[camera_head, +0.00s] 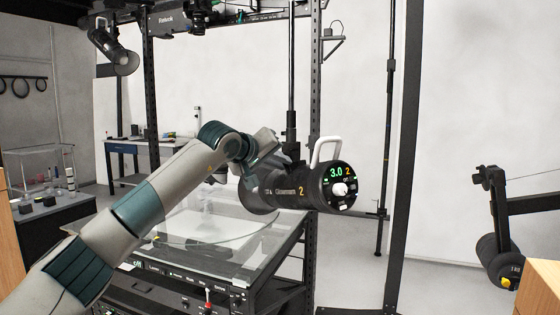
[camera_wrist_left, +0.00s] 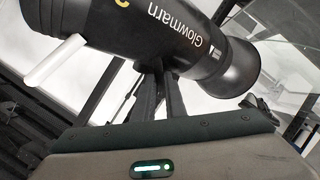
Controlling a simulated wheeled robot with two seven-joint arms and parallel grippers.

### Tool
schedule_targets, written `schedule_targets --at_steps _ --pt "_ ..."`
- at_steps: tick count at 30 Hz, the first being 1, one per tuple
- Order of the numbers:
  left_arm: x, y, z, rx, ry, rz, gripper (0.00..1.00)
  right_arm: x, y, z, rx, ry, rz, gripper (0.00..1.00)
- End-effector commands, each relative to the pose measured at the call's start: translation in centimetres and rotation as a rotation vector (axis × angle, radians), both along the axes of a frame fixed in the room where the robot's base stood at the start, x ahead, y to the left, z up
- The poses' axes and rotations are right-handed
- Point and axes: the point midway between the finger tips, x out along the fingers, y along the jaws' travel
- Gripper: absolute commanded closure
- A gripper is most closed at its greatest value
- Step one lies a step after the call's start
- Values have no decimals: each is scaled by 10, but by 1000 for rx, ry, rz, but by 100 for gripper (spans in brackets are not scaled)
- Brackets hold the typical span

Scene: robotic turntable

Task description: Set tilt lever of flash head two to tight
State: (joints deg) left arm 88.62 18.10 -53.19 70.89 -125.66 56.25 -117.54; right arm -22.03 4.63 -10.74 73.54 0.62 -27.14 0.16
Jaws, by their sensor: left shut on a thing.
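Flash head two (camera_head: 290,188) is a black cylinder marked with an orange 2. Its back panel shows a green 3.0 and a white knob, and a white handle stands on top. It hangs from a vertical black pole. My left gripper (camera_head: 262,150) reaches in from the left to the far side of the head, by its mount. The left wrist view shows the head's black body (camera_wrist_left: 165,35) close to my gripper fingers (camera_wrist_left: 162,98). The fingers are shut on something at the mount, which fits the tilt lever. The lever itself is hidden, so its setting cannot be told. My right gripper is out of view.
A glass-topped turntable (camera_head: 185,240) with a black control panel stands below the head. Black frame posts (camera_head: 404,150) rise on the right. Other lamp heads hang at the upper left (camera_head: 122,60) and lower right (camera_head: 497,262). A blue desk (camera_head: 135,147) stands behind.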

Motion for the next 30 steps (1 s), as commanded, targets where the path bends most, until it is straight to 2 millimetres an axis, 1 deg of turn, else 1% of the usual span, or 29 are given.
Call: schedule_targets --at_steps 1,11,13,14,18,21,30 --pt "0 1 6 -15 25 2 100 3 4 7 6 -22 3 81" --pt "0 1 12 -132 185 3 100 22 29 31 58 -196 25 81" --pt "0 1 16 -161 225 3 100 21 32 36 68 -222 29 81" --pt "0 1 17 -175 243 4 100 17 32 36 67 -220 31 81" --pt "0 1 17 -221 305 3 100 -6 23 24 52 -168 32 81" --pt "0 1 16 -236 327 3 100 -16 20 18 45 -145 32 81" --pt "0 1 15 -240 330 3 100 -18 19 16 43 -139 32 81"
